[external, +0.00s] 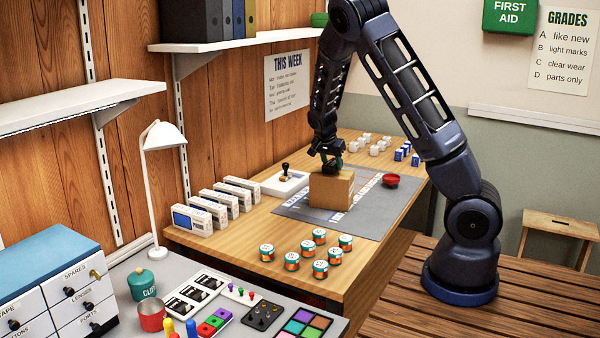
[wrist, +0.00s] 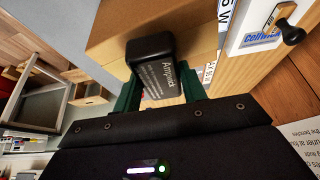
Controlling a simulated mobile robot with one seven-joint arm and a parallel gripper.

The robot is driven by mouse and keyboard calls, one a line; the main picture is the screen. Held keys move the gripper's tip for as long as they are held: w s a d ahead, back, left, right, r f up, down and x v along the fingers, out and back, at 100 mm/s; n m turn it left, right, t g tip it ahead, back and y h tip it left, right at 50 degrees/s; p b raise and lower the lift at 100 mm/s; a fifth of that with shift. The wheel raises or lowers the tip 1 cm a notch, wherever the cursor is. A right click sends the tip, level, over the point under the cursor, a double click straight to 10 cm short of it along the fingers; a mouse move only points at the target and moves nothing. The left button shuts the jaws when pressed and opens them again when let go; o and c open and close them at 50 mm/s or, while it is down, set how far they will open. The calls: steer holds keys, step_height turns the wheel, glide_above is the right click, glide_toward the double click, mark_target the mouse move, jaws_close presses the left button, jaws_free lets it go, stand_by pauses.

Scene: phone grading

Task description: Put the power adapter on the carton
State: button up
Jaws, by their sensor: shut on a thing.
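The power adapter (wrist: 158,75) is a small black block with pale print, seen in the wrist view between the two green fingers of my gripper (wrist: 160,97). My gripper is shut on it. The carton (external: 331,190) is a plain brown box standing on the grey mat of the desk. In the external view my gripper (external: 331,165) is right at the carton's top. The carton (wrist: 115,30) also fills the upper part of the wrist view, just behind the adapter. I cannot tell whether the adapter touches the carton.
A grey mat (external: 385,205) lies under the carton. Several round tins (external: 320,268) stand in front. White phone boxes (external: 194,220) line the left.

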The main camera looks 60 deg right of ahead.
steer(key=shift+f, duration=0.45)
steer(key=shift+f, duration=0.1)
steer(key=o, duration=1.1)
steer(key=shift+c, duration=0.2)
steer(key=v, duration=1.2)
steer(key=s+a+r+n+t+y, duration=0.2)
steer(key=s+a+r+n+y, duration=0.35)
steer(key=a, duration=0.55)
steer(key=s+a+r+n+t, duration=0.1)
steer(key=s+a+r+n, duration=0.2)
steer(key=s+a, duration=0.3)
steer(key=s+a+r+n, duration=0.4)
steer(key=s+a, duration=0.3)
steer(key=s, duration=0.3)
steer(key=s+a+r+n+t, duration=0.1)
steer(key=s+a+r+n, duration=0.3)
steer(key=s, duration=0.5)
steer(key=shift+a+r+n+t, duration=0.15)
steer(key=shift+a+n+t, duration=0.15)
steer(key=shift+a+n, duration=0.65)
